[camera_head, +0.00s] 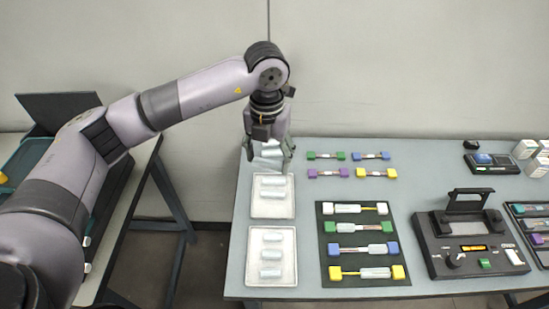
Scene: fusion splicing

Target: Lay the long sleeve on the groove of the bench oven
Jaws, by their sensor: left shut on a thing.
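My left gripper (268,164) is over the back left of the table, above the rear tray area. It is shut on a pale thing that looks like a sleeve; the fingers hide most of it and its length cannot be told. Clear short sleeves lie in the middle tray (254,213) and the front tray (252,281). A black bench device with a raised lid, which looks like the bench oven (440,266), stands at the right, well apart from the gripper. Its groove is hard to make out. My right gripper is not in view.
A black mat (328,284) with several colored-ended fiber holders lies between the trays and the device. Several smaller colored holders (361,172) lie behind it. A small device with a screen (491,163) and white boxes (525,149) stand back right. Bare table lies at back center.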

